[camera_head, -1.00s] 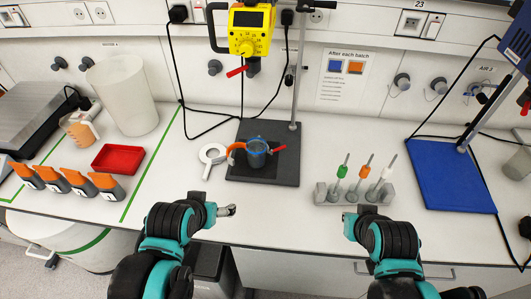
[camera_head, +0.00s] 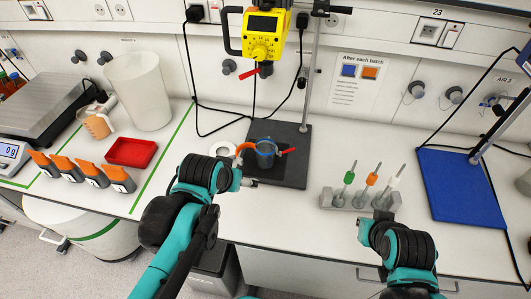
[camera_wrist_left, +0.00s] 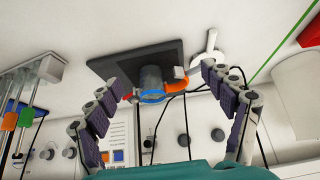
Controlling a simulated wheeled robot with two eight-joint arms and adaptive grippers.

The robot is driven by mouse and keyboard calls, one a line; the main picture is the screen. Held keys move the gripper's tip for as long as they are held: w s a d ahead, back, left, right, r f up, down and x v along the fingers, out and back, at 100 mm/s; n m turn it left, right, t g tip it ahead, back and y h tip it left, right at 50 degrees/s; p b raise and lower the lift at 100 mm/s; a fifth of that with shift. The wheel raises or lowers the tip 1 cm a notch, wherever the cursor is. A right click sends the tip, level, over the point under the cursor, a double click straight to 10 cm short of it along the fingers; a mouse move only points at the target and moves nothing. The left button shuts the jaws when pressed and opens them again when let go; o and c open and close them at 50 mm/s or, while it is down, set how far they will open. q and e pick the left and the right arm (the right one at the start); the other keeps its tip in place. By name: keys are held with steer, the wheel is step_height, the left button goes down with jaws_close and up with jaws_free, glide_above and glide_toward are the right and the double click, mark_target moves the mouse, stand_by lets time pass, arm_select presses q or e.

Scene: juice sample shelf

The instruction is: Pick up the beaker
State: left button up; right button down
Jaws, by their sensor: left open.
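A clear grey beaker (camera_head: 265,155) with a blue rim stands on the dark base plate of the mixer stand (camera_head: 290,172), with an orange piece at its left and a red one at its right. My left gripper (camera_head: 248,183) is just in front of the plate, near the beaker. In the left wrist view the open fingers (camera_wrist_left: 158,78) are spread, with the beaker (camera_wrist_left: 152,83) appearing between them, apart from both. My right gripper (camera_head: 363,228) is in front of the pipette rack; its fingers are too unclear to judge.
A yellow mixer (camera_head: 262,38) hangs above the beaker. The rack (camera_head: 345,201) with pipettes and a blue-based stand (camera_head: 452,185) are to the right. A red tray (camera_head: 131,152), orange-topped containers (camera_head: 90,171) and a jug (camera_head: 98,124) are left.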

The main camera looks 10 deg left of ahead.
arm_select(q)
steer(key=w+d+r+p, duration=0.2)
steer(key=w, duration=0.5)
steer(key=g+p, duration=0.2)
glide_toward(265, 147)
steer(key=f+b, duration=0.1)
steer(key=f, duration=0.1)
steer(key=d+f+b, duration=0.1)
steer(key=f+b, duration=0.1)
steer(key=f, duration=0.1)
steer(key=shift+r, duration=0.1)
steer(key=shift+c, duration=1.3)
jaws_close()
steer(key=shift+s+r, duration=0.15)
steer(key=shift+s, duration=0.05)
